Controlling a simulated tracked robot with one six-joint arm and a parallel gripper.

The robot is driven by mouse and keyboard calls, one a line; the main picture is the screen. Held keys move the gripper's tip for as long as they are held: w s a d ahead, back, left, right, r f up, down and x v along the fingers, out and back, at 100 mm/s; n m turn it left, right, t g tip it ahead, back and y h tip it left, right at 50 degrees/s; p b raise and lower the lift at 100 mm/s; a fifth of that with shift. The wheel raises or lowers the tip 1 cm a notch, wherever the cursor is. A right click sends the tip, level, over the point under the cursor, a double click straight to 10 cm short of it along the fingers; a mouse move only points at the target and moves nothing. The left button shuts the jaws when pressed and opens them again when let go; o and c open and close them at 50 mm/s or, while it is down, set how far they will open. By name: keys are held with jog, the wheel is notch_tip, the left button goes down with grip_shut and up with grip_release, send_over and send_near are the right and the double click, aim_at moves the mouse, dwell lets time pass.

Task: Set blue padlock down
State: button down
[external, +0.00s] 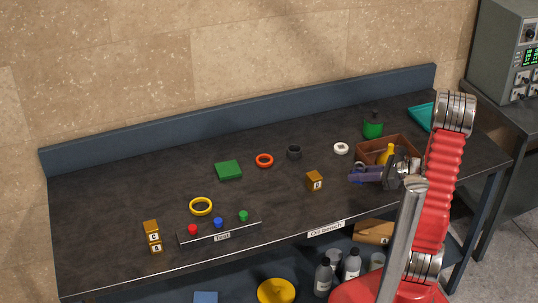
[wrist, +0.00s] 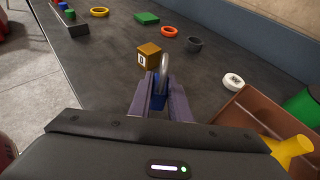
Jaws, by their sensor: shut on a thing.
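The blue padlock (wrist: 158,101) with a silver shackle is held between the jaws of my gripper (wrist: 160,96) in the wrist view. In the external view my gripper (external: 362,174) is at the right part of the bench, just left of the brown box, with the padlock's shackle showing faintly near its tips. My gripper is shut on the padlock. Most of the padlock's body is hidden by the jaws. I cannot tell its exact height above the bench top (external: 270,215).
A lettered wooden cube (external: 314,181) stands left of my gripper. A brown box (external: 375,149) with a yellow item is beside it.

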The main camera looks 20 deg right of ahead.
aim_at(358, 182)
jog(key=shift+f, duration=2.05)
jog(key=shift+f, duration=0.1)
jog(key=c, duration=1.6)
grip_release()
jog(key=shift+c, duration=0.2)
jog(key=shift+v, duration=6.05)
